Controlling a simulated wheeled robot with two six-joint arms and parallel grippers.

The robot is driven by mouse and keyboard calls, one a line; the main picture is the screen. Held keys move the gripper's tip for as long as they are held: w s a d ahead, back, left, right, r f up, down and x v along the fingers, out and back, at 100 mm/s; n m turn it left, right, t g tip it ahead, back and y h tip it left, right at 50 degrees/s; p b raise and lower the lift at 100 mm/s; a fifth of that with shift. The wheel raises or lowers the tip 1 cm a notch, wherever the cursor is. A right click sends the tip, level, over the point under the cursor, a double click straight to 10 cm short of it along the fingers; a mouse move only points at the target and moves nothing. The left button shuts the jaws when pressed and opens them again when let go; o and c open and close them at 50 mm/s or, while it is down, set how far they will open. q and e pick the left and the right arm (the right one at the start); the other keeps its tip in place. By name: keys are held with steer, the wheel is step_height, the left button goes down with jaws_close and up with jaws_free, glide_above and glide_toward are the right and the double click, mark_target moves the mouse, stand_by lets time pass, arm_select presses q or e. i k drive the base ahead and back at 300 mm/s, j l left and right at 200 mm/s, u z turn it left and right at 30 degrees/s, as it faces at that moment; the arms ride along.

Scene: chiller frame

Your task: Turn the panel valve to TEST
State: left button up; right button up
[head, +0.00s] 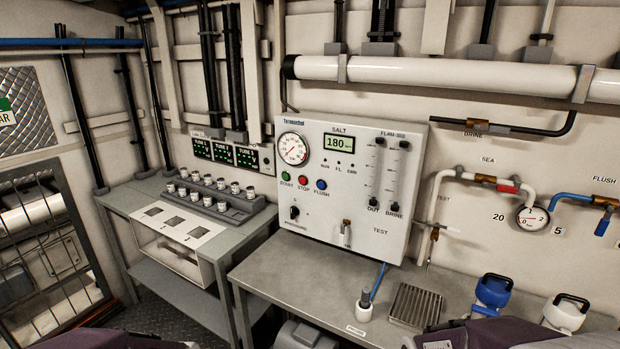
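The white control panel (320,190) stands against the wall at the back of the grey bench. Low on its front is a small panel valve (346,233) with a brass-coloured top and a pale lower part. The word TEST (380,231) is printed to the right of this valve. A short label below the valve is too small to read surely. Its handle position is hard to tell at this size. Parts of my arms show at the bottom edge, left and right, but neither gripper is in view.
A black knob (294,212) sits left of the valve, below several coloured buttons. The bench directly before the panel is clear.

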mark_target(342, 236)
steer(key=i+l, duration=0.1)
steer(key=l, duration=0.2)
steer(key=i+l, duration=0.1)
steer(key=l, duration=0.25)
steer(key=i+l+u, duration=0.15)
steer(key=u, duration=0.3)
steer(key=i+l+u, duration=0.25)
steer(key=u, duration=0.25)
steer(key=i, duration=0.05)
